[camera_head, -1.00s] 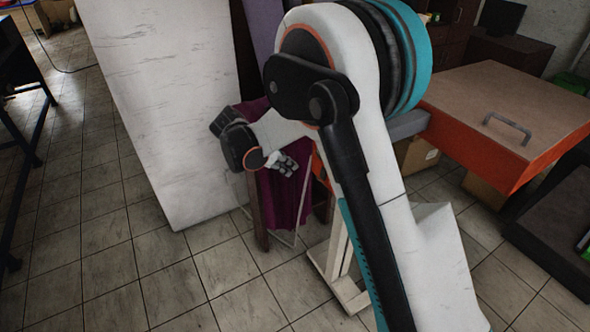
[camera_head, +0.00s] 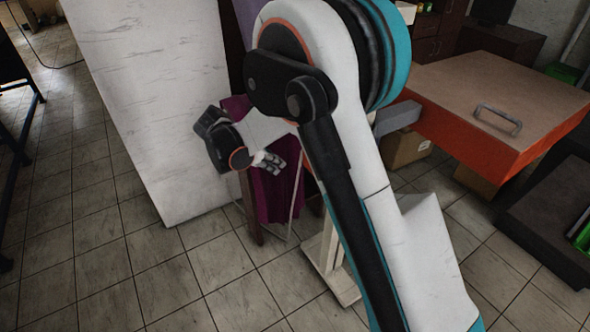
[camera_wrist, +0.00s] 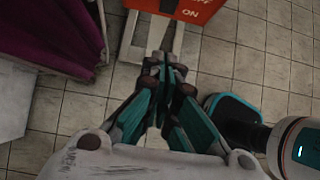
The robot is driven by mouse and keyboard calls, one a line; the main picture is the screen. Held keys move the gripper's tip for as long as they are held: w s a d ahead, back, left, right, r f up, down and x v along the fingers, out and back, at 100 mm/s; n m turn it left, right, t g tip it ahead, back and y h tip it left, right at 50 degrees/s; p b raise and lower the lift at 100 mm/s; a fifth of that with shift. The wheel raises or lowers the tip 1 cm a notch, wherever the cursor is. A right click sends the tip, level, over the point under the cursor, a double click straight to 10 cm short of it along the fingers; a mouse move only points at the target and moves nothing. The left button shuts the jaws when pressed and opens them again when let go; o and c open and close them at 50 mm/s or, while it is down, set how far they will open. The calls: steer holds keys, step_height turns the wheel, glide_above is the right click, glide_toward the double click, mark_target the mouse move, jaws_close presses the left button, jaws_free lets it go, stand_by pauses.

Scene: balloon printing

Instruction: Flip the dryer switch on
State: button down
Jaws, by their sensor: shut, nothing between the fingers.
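In the wrist view an orange-red panel (camera_wrist: 185,10) with white lettering shows at the top edge. "ON" is readable, and the word above it is cut off by the frame. My gripper (camera_wrist: 165,62) is shut and empty, its teal and dark fingers together just below the panel in the picture. A narrow grey piece (camera_wrist: 171,38) lies between the fingertips and the panel; I cannot tell whether it is the dryer switch or whether the fingers touch it. In the head view my arm hides this spot, and no switch shows there.
An orange-sided table unit (camera_head: 515,155) with a beige top and metal handle stands at the right. A large white panel (camera_head: 150,110) leans at the left, beside a purple cloth (camera_head: 283,195). A pale stand base (camera_head: 335,270) is on the floor. Tiled floor is open at front left.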

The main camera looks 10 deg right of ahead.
steer(key=d+r+b+x, duration=0.1)
steer(key=d+b+x, duration=0.1)
steer(key=x, duration=1)
steer(key=shift+w+d+r+b, duration=0.25)
steer(key=shift+w+b, duration=0.2)
steer(key=shift+b, duration=0.4)
steer(key=shift+d+f, duration=0.1)
steer(key=shift+w+d+f, duration=0.1)
steer(key=shift+d+f, duration=0.1)
steer(key=shift+d, duration=0.1)
steer(key=shift+r, duration=0.1)
